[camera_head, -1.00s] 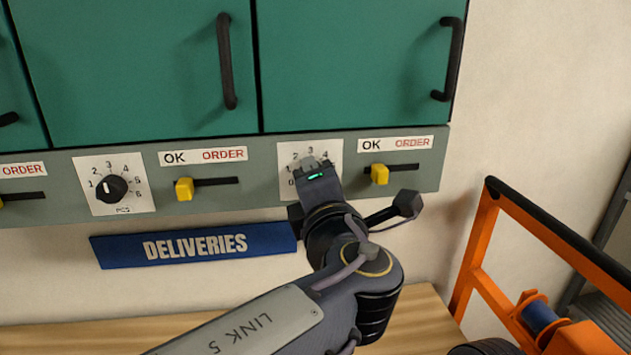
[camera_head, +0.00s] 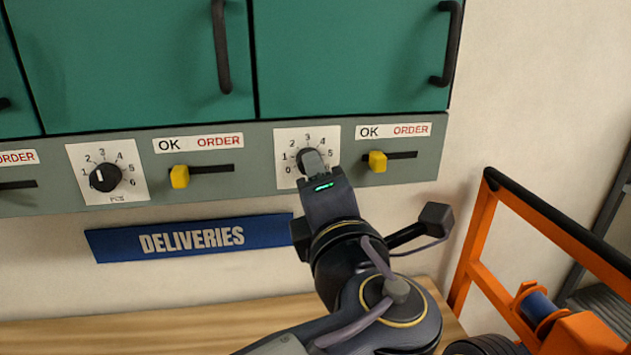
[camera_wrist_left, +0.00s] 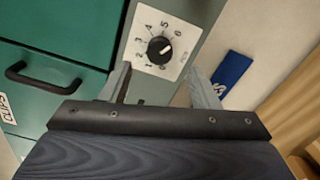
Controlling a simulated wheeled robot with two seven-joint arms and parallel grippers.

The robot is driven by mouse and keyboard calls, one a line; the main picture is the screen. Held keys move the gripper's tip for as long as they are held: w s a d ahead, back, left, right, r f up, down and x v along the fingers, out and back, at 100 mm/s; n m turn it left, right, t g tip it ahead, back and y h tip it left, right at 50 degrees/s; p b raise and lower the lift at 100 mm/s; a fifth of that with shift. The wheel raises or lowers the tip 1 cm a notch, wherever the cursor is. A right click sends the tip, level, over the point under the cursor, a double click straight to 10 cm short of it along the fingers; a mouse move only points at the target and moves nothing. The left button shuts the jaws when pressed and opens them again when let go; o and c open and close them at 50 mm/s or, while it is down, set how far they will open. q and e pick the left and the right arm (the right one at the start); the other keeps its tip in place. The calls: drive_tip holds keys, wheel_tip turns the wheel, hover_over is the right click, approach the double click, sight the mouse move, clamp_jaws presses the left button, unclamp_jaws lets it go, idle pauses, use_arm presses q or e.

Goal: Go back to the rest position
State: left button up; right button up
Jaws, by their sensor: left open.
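My left gripper (camera_head: 318,170) points up at the right-hand dial (camera_head: 308,160) on the grey panel strip in the head view and hides part of it. In the left wrist view my left gripper (camera_wrist_left: 160,88) is open, its two fingers apart. The black dial (camera_wrist_left: 159,50) on its white numbered plate shows beyond and between the fingertips, with nothing held. My right gripper is not in view.
Green cabinet doors (camera_head: 350,55) with black handles are above the panel. Yellow sliders (camera_head: 377,162) sit beside the dials. A blue DELIVERIES sign (camera_head: 190,238) is below, over a wooden surface (camera_head: 150,325). An orange frame (camera_head: 478,235) stands at right.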

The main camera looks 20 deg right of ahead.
use_arm(q)
drive_tip(key=shift+v, duration=0.9)
